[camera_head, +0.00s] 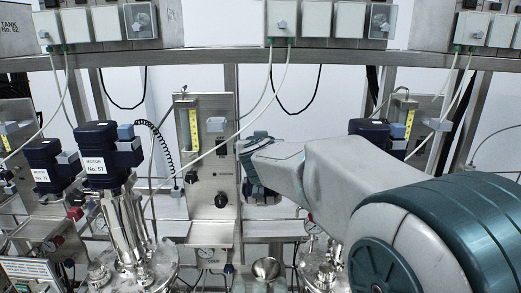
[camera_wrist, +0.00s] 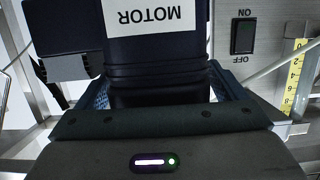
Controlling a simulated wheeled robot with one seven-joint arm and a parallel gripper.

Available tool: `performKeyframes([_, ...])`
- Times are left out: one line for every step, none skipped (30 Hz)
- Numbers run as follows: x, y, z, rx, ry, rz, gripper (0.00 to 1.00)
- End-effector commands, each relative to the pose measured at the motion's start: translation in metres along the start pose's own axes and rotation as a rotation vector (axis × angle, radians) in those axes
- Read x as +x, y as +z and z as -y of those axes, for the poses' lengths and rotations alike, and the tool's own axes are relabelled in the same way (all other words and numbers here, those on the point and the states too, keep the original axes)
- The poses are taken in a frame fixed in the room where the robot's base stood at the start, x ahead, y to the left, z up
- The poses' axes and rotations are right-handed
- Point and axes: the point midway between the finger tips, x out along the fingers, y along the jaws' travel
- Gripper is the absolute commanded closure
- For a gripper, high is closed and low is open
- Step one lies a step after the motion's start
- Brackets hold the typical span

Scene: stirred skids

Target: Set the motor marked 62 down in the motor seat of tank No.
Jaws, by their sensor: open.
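In the wrist view a dark blue motor (camera_wrist: 155,55) with a white label reading MOTOR, upside down, sits between the fingers of my gripper (camera_wrist: 165,95). Its number is cut off. A motor marked No. 57 (camera_head: 96,140) stands on a steel column at left. A seat is not clearly visible.
A steel panel (camera_head: 208,185) with a yellow-scaled gauge stands behind my gripper. An ON/OFF switch (camera_wrist: 243,36) shows in the wrist view. Another motor (camera_head: 370,130) is partly behind my arm. Cables hang from wall boxes. A tank sign (camera_head: 20,27) is upper left.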

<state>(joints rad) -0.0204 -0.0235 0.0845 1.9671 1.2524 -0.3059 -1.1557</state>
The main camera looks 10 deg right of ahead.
Motion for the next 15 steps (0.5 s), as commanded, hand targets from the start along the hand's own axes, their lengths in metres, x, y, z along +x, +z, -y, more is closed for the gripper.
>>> performKeyframes([0.0002,-0.0002,-0.0002,0.000,0.000,0.000,0.09])
performKeyframes([0.0002,-0.0003,-0.0002,0.000,0.000,0.000,0.09])
performKeyframes([0.0001,-0.0004,-0.0003,0.000,0.000,0.000,0.09])
performKeyframes([0.0001,-0.0003,-0.0003,0.000,0.000,0.000,0.09])
performKeyframes([0.0001,-0.0003,-0.0003,0.000,0.001,0.000,0.09])
performKeyframes([0.0001,-0.0003,-0.0004,0.000,0.001,0.000,0.12])
performKeyframes([0.0001,-0.0003,-0.0004,0.000,0.001,0.000,0.20])
performKeyframes([0.0000,-0.0003,-0.0004,0.000,0.001,0.000,0.29])
performKeyframes([0.0000,-0.0003,-0.0004,0.000,0.001,0.000,0.40])
performKeyframes([0.0000,-0.0003,-0.0004,0.000,0.001,0.000,0.48])
performKeyframes([0.0000,-0.0002,-0.0004,0.000,0.001,0.000,0.56])
performKeyframes([0.0000,-0.0002,-0.0004,0.000,0.001,0.000,0.68])
performKeyframes([0.0000,-0.0002,-0.0004,0.000,0.001,0.000,0.76])
performKeyframes([0.0000,-0.0002,-0.0005,0.000,0.001,0.000,0.82])
performKeyframes([-0.0012,-0.0046,-0.0006,0.001,0.002,-0.008,0.89])
